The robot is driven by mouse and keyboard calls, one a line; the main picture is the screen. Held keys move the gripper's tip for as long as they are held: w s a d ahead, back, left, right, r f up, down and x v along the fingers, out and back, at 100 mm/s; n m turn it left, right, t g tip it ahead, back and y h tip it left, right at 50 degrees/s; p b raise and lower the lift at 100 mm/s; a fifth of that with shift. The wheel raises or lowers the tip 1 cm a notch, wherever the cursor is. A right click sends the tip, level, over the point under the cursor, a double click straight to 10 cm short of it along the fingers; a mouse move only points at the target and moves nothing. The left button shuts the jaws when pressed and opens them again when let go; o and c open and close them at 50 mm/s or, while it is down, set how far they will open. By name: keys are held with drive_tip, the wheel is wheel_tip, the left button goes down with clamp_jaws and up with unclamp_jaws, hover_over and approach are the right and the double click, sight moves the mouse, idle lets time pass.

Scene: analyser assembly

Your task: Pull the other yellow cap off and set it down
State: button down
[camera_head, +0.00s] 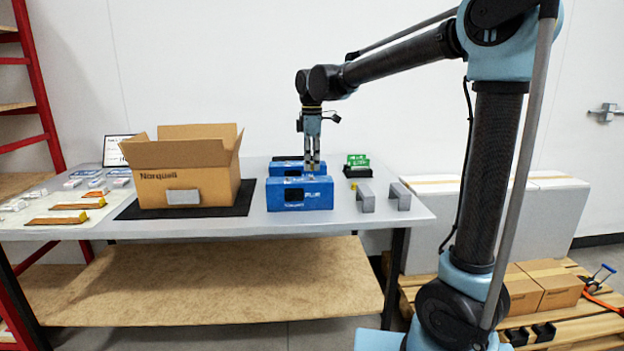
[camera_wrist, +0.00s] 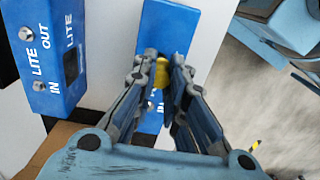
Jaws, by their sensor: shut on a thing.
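My gripper (camera_head: 312,168) points straight down over the blue analyser boxes. In the wrist view its fingers (camera_wrist: 163,82) are shut on a yellow cap (camera_wrist: 162,72), over the face of one blue box (camera_wrist: 172,27). A bare metal port (camera_wrist: 150,52) shows just beside the cap. I cannot tell whether the cap is still seated on its port. The other blue box (camera_wrist: 58,45), lettered LITE, IN and OUT, shows two bare metal ports. In the head view the front box (camera_head: 300,196) partly hides the rear box (camera_head: 284,169). A small yellow piece (camera_head: 355,186), probably a cap, lies right of the boxes.
Two grey brackets (camera_head: 366,198) stand right of the boxes, with a black tray of green parts (camera_head: 357,171) behind. An open cardboard box (camera_head: 190,184) stands on a black mat (camera_head: 128,211) at left. Bare tabletop (camera_head: 340,223) shows along the front right.

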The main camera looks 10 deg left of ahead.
sight(312, 163)
drive_tip(key=shift+r, duration=2.35)
